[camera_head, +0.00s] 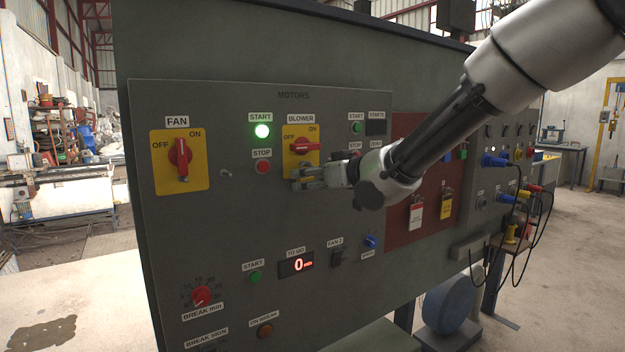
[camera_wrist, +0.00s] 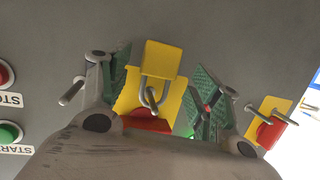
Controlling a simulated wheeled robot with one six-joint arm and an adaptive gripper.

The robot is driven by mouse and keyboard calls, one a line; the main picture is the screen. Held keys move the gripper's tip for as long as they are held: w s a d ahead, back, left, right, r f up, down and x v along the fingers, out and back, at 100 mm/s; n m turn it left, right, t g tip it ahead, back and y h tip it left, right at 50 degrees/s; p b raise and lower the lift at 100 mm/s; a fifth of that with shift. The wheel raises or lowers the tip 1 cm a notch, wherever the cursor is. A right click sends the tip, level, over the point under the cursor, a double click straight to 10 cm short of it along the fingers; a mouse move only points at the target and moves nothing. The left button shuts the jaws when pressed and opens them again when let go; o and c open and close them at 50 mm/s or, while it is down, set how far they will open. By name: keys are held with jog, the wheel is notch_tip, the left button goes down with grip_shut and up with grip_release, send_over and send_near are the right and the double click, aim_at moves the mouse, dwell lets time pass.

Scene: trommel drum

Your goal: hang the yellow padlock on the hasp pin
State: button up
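The yellow padlock (camera_wrist: 162,58) is between my gripper's fingers in the wrist view, which is upside down. Its grey shackle loops at a short metal hasp pin (camera_wrist: 152,100) in front of the blower switch's red handle (camera_wrist: 146,122). The shackle appears to be around the pin. My gripper (camera_wrist: 160,82) is open, with a gap between each green pad and the padlock. In the head view my gripper (camera_head: 308,178) is at the lower part of the yellow blower switch plate (camera_head: 291,163) and mostly hides the padlock.
Cables and plugs (camera_head: 508,198) stick out at the panel's right end.

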jog(key=v, duration=1.2)
jog(key=s+d+f+m+g+h, duration=0.1)
jog(key=s+d+f+g+h, duration=0.15)
jog(key=d+f+h, duration=0.5)
jog(key=s+d+f+m+g+h, duration=0.1)
jog(key=s+d+f+m+h, duration=0.3)
jog(key=d, duration=0.6)
jog(key=s+d+m+g, duration=0.1)
jog(key=s+d, duration=0.5)
jog(key=s, duration=0.2)
jog(key=s+d+m+g+y, duration=0.1)
jog(key=s+d+m+g, duration=0.1)
jog(key=s+d, duration=0.4)
jog(key=s, duration=0.3)
jog(key=shift+f, duration=0.4)
